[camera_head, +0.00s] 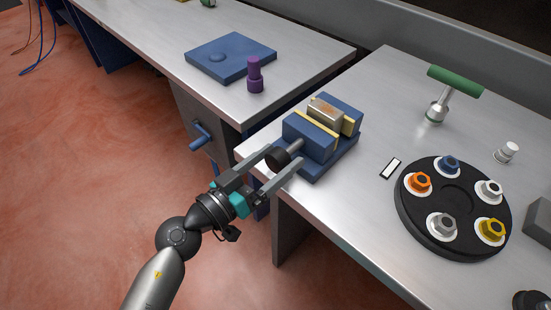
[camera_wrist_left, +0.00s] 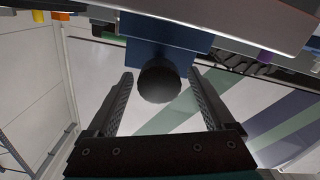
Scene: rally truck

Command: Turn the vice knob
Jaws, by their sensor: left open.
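The blue vice (camera_head: 313,141) stands at the front left corner of the right metal table, with yellow-edged jaws around a small brownish block (camera_head: 325,111). Its black round knob (camera_head: 277,158) sticks out over the table's edge toward me. My left gripper (camera_head: 284,158) is open, with one finger on each side of the knob. In the left wrist view the knob (camera_wrist_left: 159,82) sits between the two open fingers (camera_wrist_left: 162,92), with a visible gap on both sides.
A black round tray (camera_head: 407,222) with several coloured nut-like pieces lies on the right table. A green-handled tool (camera_head: 455,83) stands behind it. The left table holds a blue plate (camera_head: 231,56) and a purple piece (camera_head: 255,76). A blue handle (camera_head: 201,134) juts below that table.

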